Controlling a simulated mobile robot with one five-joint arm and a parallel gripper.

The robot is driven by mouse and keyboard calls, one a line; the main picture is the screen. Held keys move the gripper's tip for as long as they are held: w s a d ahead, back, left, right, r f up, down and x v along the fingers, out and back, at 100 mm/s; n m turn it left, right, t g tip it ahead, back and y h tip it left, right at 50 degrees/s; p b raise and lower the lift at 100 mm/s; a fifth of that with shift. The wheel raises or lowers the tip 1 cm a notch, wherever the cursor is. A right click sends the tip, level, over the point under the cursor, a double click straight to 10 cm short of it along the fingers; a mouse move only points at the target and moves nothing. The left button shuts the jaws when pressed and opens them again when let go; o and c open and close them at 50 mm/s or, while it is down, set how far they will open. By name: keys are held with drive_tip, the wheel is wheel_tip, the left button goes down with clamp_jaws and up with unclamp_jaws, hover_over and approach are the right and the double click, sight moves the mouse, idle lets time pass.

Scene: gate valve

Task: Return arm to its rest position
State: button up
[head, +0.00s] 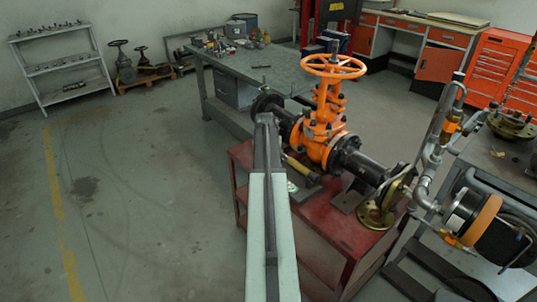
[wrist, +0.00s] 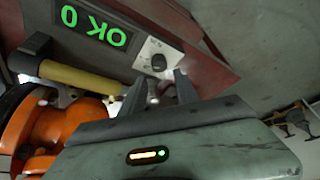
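My arm (head: 268,215) reaches forward from the bottom of the head view, ending left of the orange gate valve (head: 322,125). The valve has an orange handwheel (head: 333,66) on top and dark pipe ends. The fingers of my gripper do not show clearly in the head view. In the wrist view my gripper (wrist: 160,88) has its two dark fingers apart with nothing held between them. Past the fingertips is a pale panel with a dark knob (wrist: 158,62). Part of the orange valve body (wrist: 55,125) shows at the lower left.
The valve stands on a red table (head: 335,225). Pipework (head: 440,135) and a grey bench (head: 505,165) stand at the right. The floor (head: 150,190) at the left is clear.

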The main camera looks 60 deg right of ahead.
idle(0.4)
drive_tip(key=w+a+r+n+t+y+p, duration=0.1)
drive_tip(key=w+a+r+n+p, duration=0.1)
drive_tip(key=w+a, duration=0.9)
drive_tip(key=w+a+r+n+p, duration=0.2)
drive_tip(key=w+a+n, duration=0.1)
drive_tip(key=w+a, duration=0.9)
drive_tip(key=a+r+n+y+p, duration=0.2)
drive_tip(key=a+n, duration=0.1)
drive_tip(key=a, duration=2)
drive_tip(key=s+a+n+g+p, duration=0.1)
drive_tip(key=s+a+n, duration=0.15)
drive_tip(key=a, duration=0.65)
drive_tip(key=s+a+n+p, duration=0.1)
drive_tip(key=s+a, duration=0.3)
drive_tip(key=a, duration=0.6)
drive_tip(key=s+a+n+g+y, duration=0.1)
drive_tip(key=s+g, duration=0.1)
drive_tip(key=s, duration=0.5)
drive_tip(key=shift+a+r, duration=0.15)
drive_tip(key=shift+a, duration=0.15)
